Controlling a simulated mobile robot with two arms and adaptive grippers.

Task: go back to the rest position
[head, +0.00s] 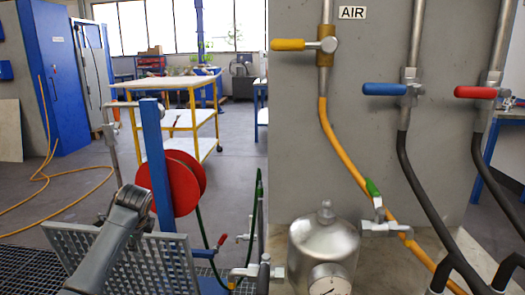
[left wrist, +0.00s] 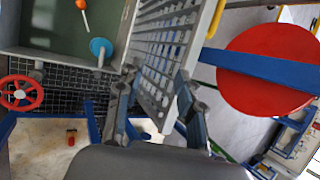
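My left arm comes in at the lower left of the head view, and its gripper is not clear there. In the left wrist view my left gripper (left wrist: 157,82) has its two fingers spread apart, with nothing held between them. A perforated grey panel (left wrist: 165,45) lies beyond the fingertips; I cannot tell whether a finger touches it. The panel also shows in the head view (head: 165,258), beside my arm. My right gripper is in neither view.
A red hose reel (head: 182,180) on a blue post stands close beyond my arm. A steel vessel (head: 322,250) stands at lower centre. Yellow (head: 288,45), blue (head: 385,89) and red (head: 475,92) valve handles line the wall panel. Open floor lies at left.

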